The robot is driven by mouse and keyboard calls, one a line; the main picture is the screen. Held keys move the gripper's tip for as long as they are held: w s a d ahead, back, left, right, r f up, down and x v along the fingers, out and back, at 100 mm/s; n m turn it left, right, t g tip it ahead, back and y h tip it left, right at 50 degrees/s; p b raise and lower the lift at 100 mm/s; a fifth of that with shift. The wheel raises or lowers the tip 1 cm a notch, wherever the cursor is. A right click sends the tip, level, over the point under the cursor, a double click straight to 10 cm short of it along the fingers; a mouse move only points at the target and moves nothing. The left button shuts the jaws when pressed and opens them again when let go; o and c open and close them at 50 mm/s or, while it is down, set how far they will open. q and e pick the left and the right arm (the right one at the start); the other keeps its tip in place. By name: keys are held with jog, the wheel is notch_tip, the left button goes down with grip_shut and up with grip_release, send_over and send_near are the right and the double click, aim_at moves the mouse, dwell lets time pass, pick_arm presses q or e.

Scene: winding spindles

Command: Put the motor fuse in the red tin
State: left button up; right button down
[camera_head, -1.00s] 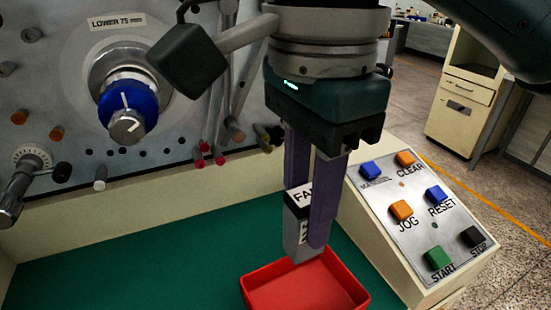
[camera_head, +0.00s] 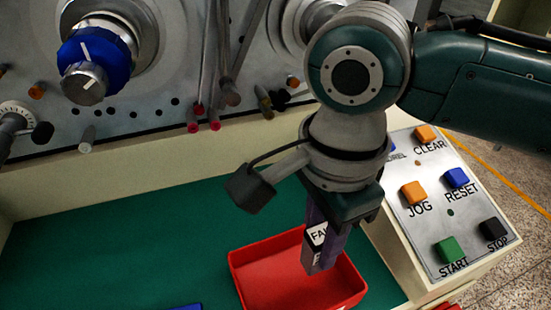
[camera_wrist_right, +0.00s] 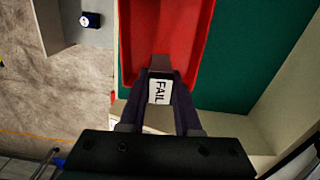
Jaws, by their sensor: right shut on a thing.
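The red tin (camera_head: 265,295) is an open red tray on the green bench top. It also shows in the wrist view (camera_wrist_right: 203,45). My right gripper (camera_head: 328,262) points down and is shut on a small grey block (camera_head: 311,265) with a white label. The label starts with "FA" and the last letters are hard to read; I cannot see the word motor on it. The labelled block also shows between the fingers in the wrist view (camera_wrist_right: 159,91). Its lower end is over or inside the tin; I cannot tell whether it touches the bottom. My left gripper is not in view.
A sloped panel (camera_head: 432,220) with coloured buttons stands right of the tin, close to my right arm. The machine face with a blue knob (camera_head: 88,55) rises behind. A blue thing (camera_head: 187,307) is cut off at the bottom edge.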

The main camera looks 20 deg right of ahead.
aim_at(317, 257)
notch_tip(317, 257, down, 3)
jog(key=shift+f+b, duration=0.2)
jog(key=shift+b, duration=0.2)
jog(key=shift+f, duration=0.3)
jog(key=shift+f, duration=0.1)
jog(key=c, duration=0.6)
grip_release()
